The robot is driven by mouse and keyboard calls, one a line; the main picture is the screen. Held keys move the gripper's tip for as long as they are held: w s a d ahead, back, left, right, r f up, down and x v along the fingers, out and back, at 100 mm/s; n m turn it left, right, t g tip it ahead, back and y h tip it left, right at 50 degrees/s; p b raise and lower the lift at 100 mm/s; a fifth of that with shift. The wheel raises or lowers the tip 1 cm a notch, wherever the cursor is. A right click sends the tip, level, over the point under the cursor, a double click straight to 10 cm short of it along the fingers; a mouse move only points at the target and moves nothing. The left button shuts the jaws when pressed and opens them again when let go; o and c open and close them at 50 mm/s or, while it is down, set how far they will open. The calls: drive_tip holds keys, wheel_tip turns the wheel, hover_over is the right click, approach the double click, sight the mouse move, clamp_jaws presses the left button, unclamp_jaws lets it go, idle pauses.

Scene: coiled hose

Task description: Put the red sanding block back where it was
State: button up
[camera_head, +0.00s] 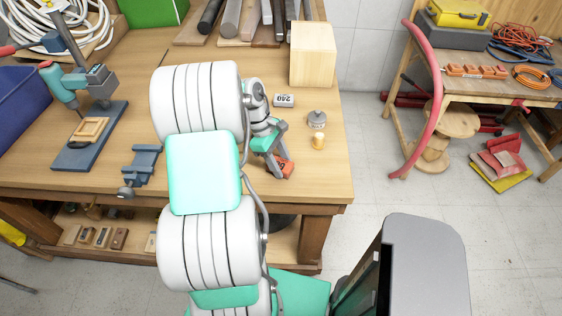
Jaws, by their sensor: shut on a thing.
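The red sanding block (287,169) is at the tip of my gripper (277,163), near the front right part of the wooden workbench (330,183). My gripper points down and is shut on the block. Its fingers and my arm hide part of the block. I cannot tell whether the block touches the bench top or is held just above it. A pale block marked 240 (284,100) lies farther back on the bench.
A grey knobbed piece (317,119) and a small wooden cylinder (318,142) stand right of my gripper. A large wooden block (313,54) is behind. A vise (141,167) and a drill stand (90,135) are left. Bare bench top lies near the right corner.

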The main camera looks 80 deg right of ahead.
drive_tip(key=o, duration=1.3)
drive_tip(key=a+p+v, duration=0.1)
drive_tip(key=p+v, duration=0.1)
drive_tip(key=v, duration=1)
drive_tip(key=w+a+r+n+t+h, duration=0.1)
drive_tip(key=w+a+r+t+h, duration=0.25)
drive_tip(key=w, duration=0.85)
drive_tip(key=w+a+r+t, duration=0.1)
drive_tip(key=w+a, duration=0.3)
drive_tip(key=a, duration=0.5)
drive_tip(key=w+a+r+n+t, duration=0.1)
drive_tip(key=w+a+r+t, duration=0.15)
drive_tip(key=a, duration=0.65)
drive_tip(key=w+a+t, duration=0.1)
drive_tip(key=w+a, duration=0.4)
drive_tip(key=a, duration=0.4)
drive_tip(key=a+y, duration=0.1)
drive_tip(key=a, duration=0.2)
drive_tip(key=s+a, duration=0.1)
drive_tip(key=a, duration=0.3)
drive_tip(key=a+t+y, duration=0.1)
drive_tip(key=a, duration=0.2)
drive_tip(key=shift+s+a+f+y+b, duration=0.15)
drive_tip(key=shift+s+y+b, duration=0.15)
drive_tip(key=shift+s+y, duration=0.05)
